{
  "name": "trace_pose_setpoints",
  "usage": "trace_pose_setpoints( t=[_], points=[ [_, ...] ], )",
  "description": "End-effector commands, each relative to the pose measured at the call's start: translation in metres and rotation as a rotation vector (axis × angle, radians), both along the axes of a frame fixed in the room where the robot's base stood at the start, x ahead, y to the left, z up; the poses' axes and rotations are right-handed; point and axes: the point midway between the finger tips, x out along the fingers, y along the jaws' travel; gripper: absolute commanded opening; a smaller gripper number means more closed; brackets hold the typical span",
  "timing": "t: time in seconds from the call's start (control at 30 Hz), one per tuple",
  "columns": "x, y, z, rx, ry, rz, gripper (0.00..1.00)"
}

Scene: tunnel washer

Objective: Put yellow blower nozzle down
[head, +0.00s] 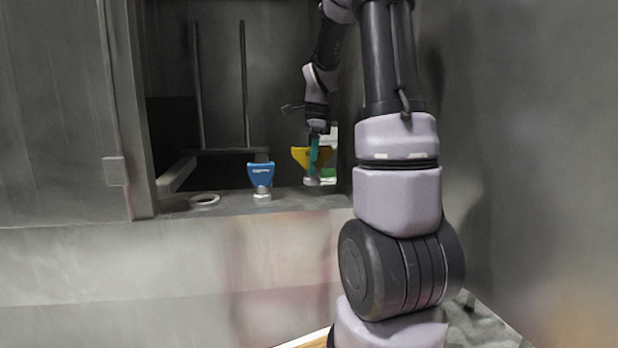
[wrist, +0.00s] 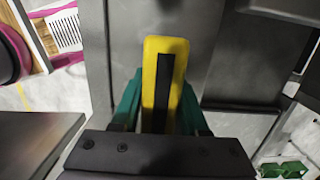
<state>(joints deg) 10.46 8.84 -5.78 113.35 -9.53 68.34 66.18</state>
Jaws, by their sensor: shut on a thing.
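The yellow blower nozzle (head: 299,156) is a fan-shaped yellow head with a grey lower end, held upright at the right side of the washer opening. My gripper (head: 314,152) is shut on it from above, with teal fingers. In the wrist view the yellow nozzle (wrist: 163,75) shows as a long yellow bar with a dark slot, between the two teal fingers of my gripper (wrist: 160,105). The nozzle's lower end is close to the ledge (head: 235,206). I cannot tell whether it touches.
A blue nozzle (head: 260,175) stands upright on the ledge, left of the yellow one. A pale ring (head: 204,199) lies further left. The opening's left frame (head: 128,110) stands beside it. The ledge between ring and blue nozzle is clear.

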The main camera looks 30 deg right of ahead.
Motion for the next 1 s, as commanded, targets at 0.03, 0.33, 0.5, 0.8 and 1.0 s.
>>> trace_pose_setpoints(
  t=[0.03, 0.33, 0.5, 0.8, 1.0],
  points=[
    [0.000, 0.000, -0.006, 0.000, 0.002, -0.001, 0.00],
    [0.000, 0.000, -0.036, 0.000, 0.000, -0.002, 0.00],
    [0.000, 0.000, -0.035, 0.000, -0.001, -0.001, 0.00],
    [0.000, 0.000, -0.038, 0.000, 0.000, -0.001, 0.74],
    [0.000, 0.000, -0.038, 0.000, 0.000, -0.001, 0.74]
  ],
)
